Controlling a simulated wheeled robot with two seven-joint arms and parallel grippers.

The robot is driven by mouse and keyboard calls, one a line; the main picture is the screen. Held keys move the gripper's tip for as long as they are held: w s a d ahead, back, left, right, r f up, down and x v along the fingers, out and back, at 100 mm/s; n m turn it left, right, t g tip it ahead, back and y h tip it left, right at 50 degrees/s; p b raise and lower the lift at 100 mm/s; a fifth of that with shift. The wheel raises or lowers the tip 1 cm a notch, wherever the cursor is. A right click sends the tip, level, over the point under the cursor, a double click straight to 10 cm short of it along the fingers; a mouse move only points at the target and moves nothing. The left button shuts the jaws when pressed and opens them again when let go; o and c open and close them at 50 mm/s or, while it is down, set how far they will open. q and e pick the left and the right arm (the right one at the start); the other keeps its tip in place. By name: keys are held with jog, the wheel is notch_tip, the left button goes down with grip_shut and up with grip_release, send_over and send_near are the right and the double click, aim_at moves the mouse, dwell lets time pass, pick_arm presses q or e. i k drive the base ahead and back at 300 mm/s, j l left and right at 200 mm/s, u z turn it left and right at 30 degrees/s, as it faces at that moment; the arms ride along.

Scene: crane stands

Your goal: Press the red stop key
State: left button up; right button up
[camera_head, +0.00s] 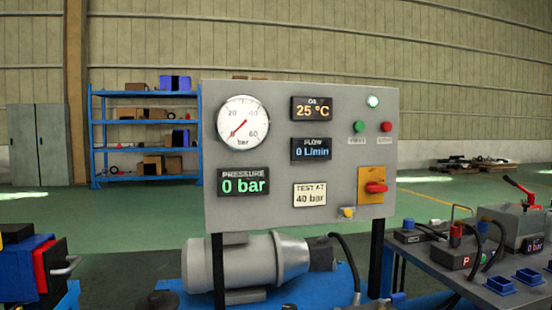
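A red key (386,127) sits at the upper right of the grey control panel (280,210), beside a green key (358,127). Each has a small label under it, too small to read. The panel also carries a red rotary handle (375,188) on a yellow plate. The pressure display (243,183) reads 0 bar and the flow display (311,149) reads 0 L/min. Neither of my grippers shows in the head view.
A grey motor (235,265) lies on a blue base below the panel. A bench (450,270) with hoses and blocks stands at the right. A red and blue device (35,270) is at the lower left. Blue shelving (145,148) stands behind. The space before the panel's face looks clear.

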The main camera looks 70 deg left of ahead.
aim_at(385, 126)
jog(key=u, duration=2.1)
